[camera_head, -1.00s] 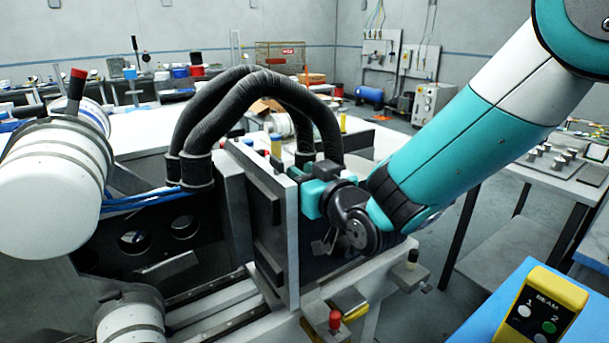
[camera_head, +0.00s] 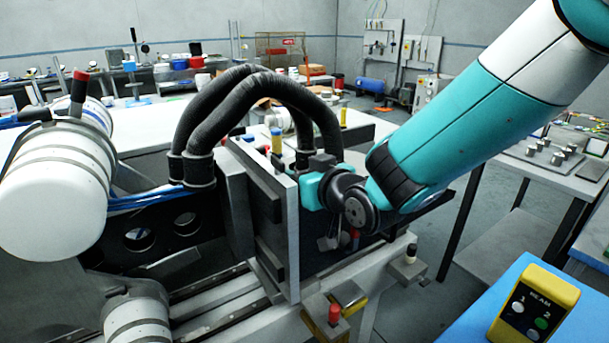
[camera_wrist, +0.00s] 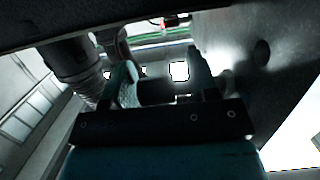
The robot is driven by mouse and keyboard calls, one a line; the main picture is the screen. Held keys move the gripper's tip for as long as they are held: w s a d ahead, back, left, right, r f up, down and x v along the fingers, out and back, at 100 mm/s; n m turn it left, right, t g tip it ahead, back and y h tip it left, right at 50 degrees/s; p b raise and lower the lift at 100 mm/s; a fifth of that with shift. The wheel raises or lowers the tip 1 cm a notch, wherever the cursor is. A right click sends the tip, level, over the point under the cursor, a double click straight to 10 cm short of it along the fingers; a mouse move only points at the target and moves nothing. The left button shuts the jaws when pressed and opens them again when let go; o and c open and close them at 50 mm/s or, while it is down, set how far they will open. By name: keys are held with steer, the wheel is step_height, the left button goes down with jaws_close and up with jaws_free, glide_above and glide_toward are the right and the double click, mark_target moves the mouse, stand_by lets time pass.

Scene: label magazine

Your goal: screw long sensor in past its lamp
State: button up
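My gripper (camera_wrist: 162,78) is low beside the upright plate of the machine, under the dark wrist joint. Its two fingers stand apart in the wrist view, with a dark rounded part low between them; I cannot tell whether they grip it. In the head view the fingers are mostly hidden by my wrist. A slim red-topped part (camera_head: 355,239) shows just below the wrist; I cannot tell whether it is the long sensor. The yellow BEAM box (camera_head: 537,303) at the lower right has two round lamps, marked 1 and 2. Lamp 1 (camera_head: 518,307) looks white, and lamp 2 (camera_head: 541,323) looks green.
The pale upright plate (camera_head: 292,240) stands close left of my wrist. Black hoses (camera_head: 240,95) arch over it. A red-capped part (camera_head: 334,315) and a dark-capped post (camera_head: 410,254) stand on the front rail. A side table (camera_head: 560,170) stands at the right.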

steer(key=shift+s, duration=0.1)
steer(key=b+v, duration=0.9)
steer(key=v, duration=0.8)
steer(key=shift+r, duration=0.15)
steer(key=shift+s+d, duration=0.1)
steer(key=s+d+f+g+h+p, duration=0.1)
steer(key=s+d+f+g+h, duration=0.1)
steer(key=s+g, duration=0.4)
steer(key=s+d+f+g+h+p, duration=0.1)
steer(key=s+d+f+g, duration=0.3)
steer(key=s, duration=0.5)
step_height(320, 180, down, 2)
steer(key=g+h, duration=0.1)
steer(key=g, duration=0.2)
steer(key=shift+d+f+h, duration=0.25)
steer(key=shift+h, duration=0.05)
